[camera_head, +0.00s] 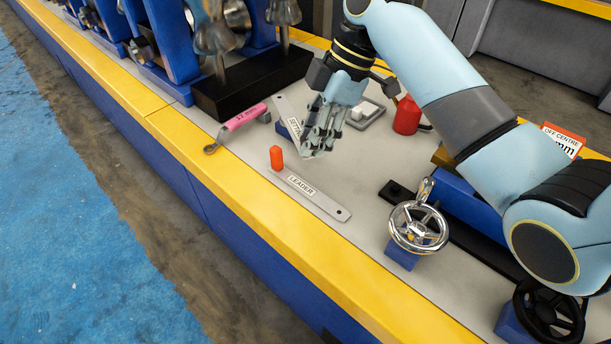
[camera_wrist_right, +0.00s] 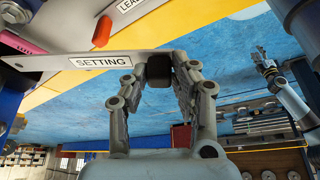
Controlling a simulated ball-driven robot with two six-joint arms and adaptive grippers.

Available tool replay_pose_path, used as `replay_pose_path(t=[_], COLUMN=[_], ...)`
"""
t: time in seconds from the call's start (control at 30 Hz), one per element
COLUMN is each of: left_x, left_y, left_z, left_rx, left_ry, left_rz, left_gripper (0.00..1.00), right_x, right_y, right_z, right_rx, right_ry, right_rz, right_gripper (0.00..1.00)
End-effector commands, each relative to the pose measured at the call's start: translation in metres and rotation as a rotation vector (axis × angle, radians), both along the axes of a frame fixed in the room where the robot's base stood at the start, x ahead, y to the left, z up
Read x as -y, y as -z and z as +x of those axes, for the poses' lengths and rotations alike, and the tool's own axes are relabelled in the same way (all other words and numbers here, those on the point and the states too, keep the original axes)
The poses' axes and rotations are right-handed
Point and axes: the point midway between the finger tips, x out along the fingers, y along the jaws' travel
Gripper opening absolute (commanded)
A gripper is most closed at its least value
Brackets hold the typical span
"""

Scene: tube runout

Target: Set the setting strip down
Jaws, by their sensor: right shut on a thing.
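The setting strip (camera_head: 283,112) is a light grey flat bar with a white SETTING label. In the head view it is tilted and partly hidden behind my right gripper (camera_head: 322,128). The right wrist view shows the strip (camera_wrist_right: 55,69) reaching left from the fingers (camera_wrist_right: 160,75), which are shut on its black knob (camera_wrist_right: 159,67). The leader strip (camera_head: 325,202), with an orange peg (camera_head: 277,158) at one end, lies on the bench just in front of the gripper. My left gripper (camera_wrist_right: 264,62) shows small in the right wrist view, and its jaws are unclear.
A pink-handled spanner (camera_head: 243,118) lies left of the strips. A red container (camera_head: 407,115) and a grey tray (camera_head: 366,114) are behind the gripper. A chrome handwheel (camera_head: 418,227) stands to the right. The yellow bench edge (camera_head: 260,222) runs along the front.

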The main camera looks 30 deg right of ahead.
Motion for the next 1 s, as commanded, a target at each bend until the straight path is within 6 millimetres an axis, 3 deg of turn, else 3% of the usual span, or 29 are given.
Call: replay_pose_path(t=[0.1,0.3,0.47,0.67,0.87,1.0], left_x=[0.0,0.0,0.0,0.0,0.0,0.0], left_y=[-0.001,-0.002,-0.002,-0.006,-0.022,-0.035], left_z=[0.003,0.01,0.011,0.01,0.011,0.011], left_rx=[0.005,0.015,0.016,0.015,0.017,0.017], left_ry=[0.0,0.0,0.0,0.0,0.0,0.0], left_rz=[0.0,0.0,0.0,0.0,0.0,0.0], left_gripper=[0.4,0.4,0.4,0.4,0.4,0.4], right_x=[0.006,0.014,0.015,0.011,0.014,0.015], right_y=[0.01,0.019,0.021,-0.001,-0.007,-0.006], right_z=[0.013,0.023,0.028,0.04,0.007,-0.029], right_rx=[-0.001,0.001,0.011,0.02,0.024,0.026], right_ry=[-0.2,-0.432,-0.494,-0.482,-0.467,-0.468], right_rz=[0.001,0.001,0.001,0.001,0.001,0.002], right_gripper=[0.0,0.0,0.0,0.0,0.0,0.0])
